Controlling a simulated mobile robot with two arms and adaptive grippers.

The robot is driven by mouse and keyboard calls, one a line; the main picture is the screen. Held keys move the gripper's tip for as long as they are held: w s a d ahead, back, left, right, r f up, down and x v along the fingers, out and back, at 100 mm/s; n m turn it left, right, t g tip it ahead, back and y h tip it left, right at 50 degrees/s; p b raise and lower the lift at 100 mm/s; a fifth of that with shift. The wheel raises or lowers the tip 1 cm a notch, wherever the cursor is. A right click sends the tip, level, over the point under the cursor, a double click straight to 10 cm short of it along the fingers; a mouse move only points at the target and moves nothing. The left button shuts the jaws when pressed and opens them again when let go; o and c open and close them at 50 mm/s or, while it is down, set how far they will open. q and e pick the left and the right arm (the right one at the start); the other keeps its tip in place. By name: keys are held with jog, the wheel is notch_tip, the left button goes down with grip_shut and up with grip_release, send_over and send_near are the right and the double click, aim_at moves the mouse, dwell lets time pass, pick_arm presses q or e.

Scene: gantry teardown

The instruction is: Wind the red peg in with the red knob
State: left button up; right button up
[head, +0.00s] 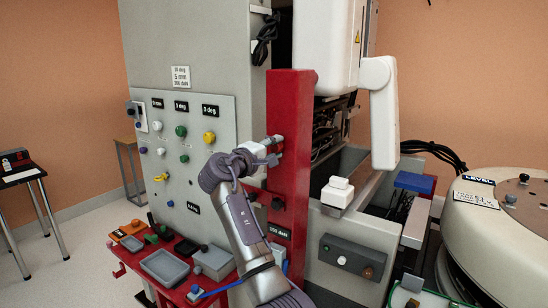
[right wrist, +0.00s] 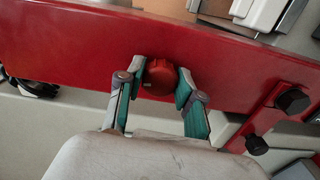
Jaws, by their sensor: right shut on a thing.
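The red knob (right wrist: 158,78) is on the face of a red upright beam (right wrist: 60,45) in the right wrist view. My right gripper (right wrist: 159,86) has its two green-padded fingers on either side of the knob and is shut on it. In the head view my right gripper (head: 274,151) reaches the red beam (head: 290,110) at about mid-height, and the knob is hidden behind the fingers. I cannot pick out the red peg in either view. My left gripper is not in view.
Black knobs (right wrist: 292,101) stick out from a red bracket beside the beam. A panel (head: 188,140) with coloured knobs stands left of my arm. A red shelf (head: 180,292) with trays is low on the left. A white machine arm (head: 381,110) hangs right of the beam.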

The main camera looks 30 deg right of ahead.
jog(key=shift+m+b, duration=0.65)
jog(key=shift+m, duration=0.25)
jog(key=o, duration=1.2)
jog(key=shift+c, duration=0.2)
jog(key=v, duration=1.2)
jog(key=shift+w, duration=0.1)
